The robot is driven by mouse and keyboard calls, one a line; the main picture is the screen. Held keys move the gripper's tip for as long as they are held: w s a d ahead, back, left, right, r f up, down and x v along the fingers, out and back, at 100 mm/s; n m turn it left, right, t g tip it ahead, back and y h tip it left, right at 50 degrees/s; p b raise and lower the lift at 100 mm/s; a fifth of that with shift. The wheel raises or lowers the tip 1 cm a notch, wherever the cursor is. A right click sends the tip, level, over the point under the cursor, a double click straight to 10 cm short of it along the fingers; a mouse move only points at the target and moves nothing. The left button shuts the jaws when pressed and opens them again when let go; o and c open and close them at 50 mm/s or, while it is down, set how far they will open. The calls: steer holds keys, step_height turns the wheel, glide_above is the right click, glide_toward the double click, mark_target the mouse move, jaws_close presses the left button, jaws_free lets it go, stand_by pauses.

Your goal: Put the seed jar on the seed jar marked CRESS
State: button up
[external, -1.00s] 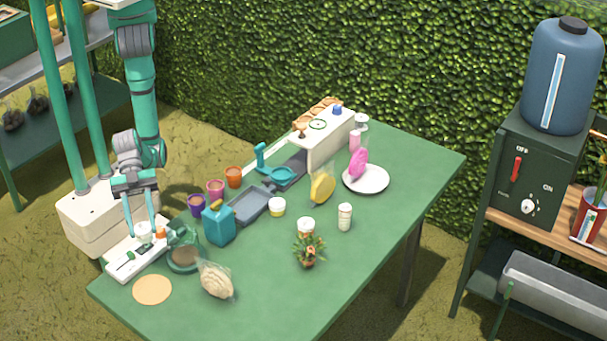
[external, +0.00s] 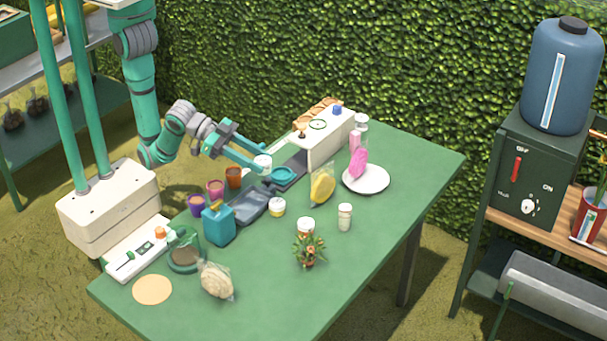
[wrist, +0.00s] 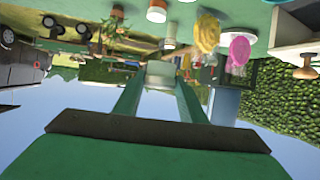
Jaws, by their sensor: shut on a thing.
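My gripper (external: 262,168) is shut on a small white-topped seed jar (external: 263,160), held above the table near the teal scale-like stand. In the wrist view the jar (wrist: 160,72) sits between the two green fingers. Other lidded jars stand on the table: a short yellowish one (external: 277,207), one with an orange band (external: 306,226) behind the potted plant, a taller pale one (external: 345,216), and one at the back (external: 361,122). No label is readable, so I cannot tell which is marked CRESS.
A teal can (external: 218,224), grey tray (external: 250,206), several coloured cups (external: 215,188), yellow bag (external: 322,187), white plate (external: 366,180) with a pink item, potted plant (external: 309,250) and white box (external: 325,140) crowd the table (external: 400,200). Its right side is clear.

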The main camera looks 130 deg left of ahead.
steer(key=shift+a+y, duration=0.3)
steer(key=shift+a, duration=0.25)
steer(key=shift+w+a+f, duration=0.1)
steer(key=shift+w+a, duration=0.05)
steer(key=shift+w, duration=0.1)
steer(key=w+f, duration=0.4)
steer(key=w, duration=0.5)
glide_above(300, 221)
step_height(300, 221, down, 6)
steer(key=shift+r, duration=0.1)
steer(key=shift+f, duration=1.45)
steer(key=shift+f, duration=0.15)
steer(key=o, duration=1.1)
steer(key=shift+c, duration=0.2)
